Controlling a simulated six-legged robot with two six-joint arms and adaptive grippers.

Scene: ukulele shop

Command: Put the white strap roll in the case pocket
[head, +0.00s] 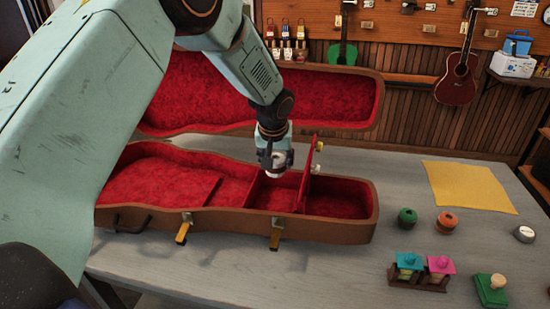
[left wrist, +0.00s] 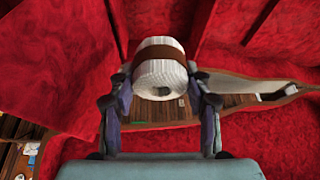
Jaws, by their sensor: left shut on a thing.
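The white strap roll (left wrist: 161,75), with a brown band around it, sits between the fingers of my left gripper (left wrist: 160,100) in the left wrist view. In the head view my left gripper (head: 275,160) points down over the middle of the open case (head: 240,222), with the white roll showing at its tip. The case has red plush lining and dividers. Another compartment (head: 338,206) is at the right end. The roll appears above the case floor. My right gripper is not seen.
The raised case lid (head: 325,96) stands behind the gripper. On the grey table (head: 345,262) at right are a green roll (head: 407,217), a brown roll (head: 447,221), a round tin (head: 524,234), a stand (head: 418,280), a green block (head: 490,290) and a yellow cloth (head: 468,187).

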